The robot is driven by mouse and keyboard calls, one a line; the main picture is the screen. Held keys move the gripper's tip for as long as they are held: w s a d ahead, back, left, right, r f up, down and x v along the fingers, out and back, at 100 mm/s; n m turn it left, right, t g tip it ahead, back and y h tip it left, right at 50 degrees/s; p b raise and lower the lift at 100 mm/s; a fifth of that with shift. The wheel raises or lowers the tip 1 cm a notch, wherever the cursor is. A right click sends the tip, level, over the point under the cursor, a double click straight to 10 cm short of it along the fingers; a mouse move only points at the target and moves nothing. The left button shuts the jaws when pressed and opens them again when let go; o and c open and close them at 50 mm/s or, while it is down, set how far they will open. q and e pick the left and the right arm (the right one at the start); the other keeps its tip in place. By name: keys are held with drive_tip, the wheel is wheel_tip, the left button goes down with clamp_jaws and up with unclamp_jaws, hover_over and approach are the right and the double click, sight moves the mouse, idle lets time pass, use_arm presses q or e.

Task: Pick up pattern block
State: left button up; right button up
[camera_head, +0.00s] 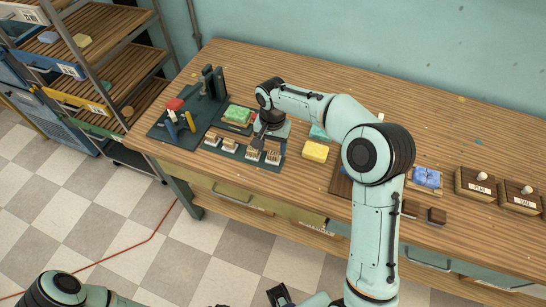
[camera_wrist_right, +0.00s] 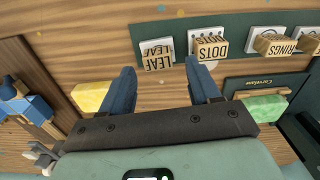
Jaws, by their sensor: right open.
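Several wooden pattern blocks stand on white pads along the front of a dark mat. In the right wrist view I read a LEAF block (camera_wrist_right: 158,62), a DOTS block (camera_wrist_right: 211,48) and a RINGS block (camera_wrist_right: 272,43). In the head view the LEAF block (camera_head: 272,158) is at the right end of the row. My right gripper (camera_head: 258,141) is over the row; in the wrist view its two blue fingers (camera_wrist_right: 162,72) are apart with nothing between them, the LEAF block just beyond. My left gripper (camera_head: 280,296) shows only as a dark part at the bottom edge.
A yellow soap bar (camera_head: 315,151) lies right of the row, and a green soap (camera_head: 238,114) lies behind it. A shelf rack (camera_head: 80,60) stands left.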

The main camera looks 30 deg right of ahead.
sight(273, 152)
wheel_tip(273, 152, down, 4)
drive_tip(key=shift+d+f, duration=0.15)
drive_tip(key=shift+f, duration=0.1)
drive_tip(key=c, duration=0.8)
drive_tip(key=shift+r, duration=0.1)
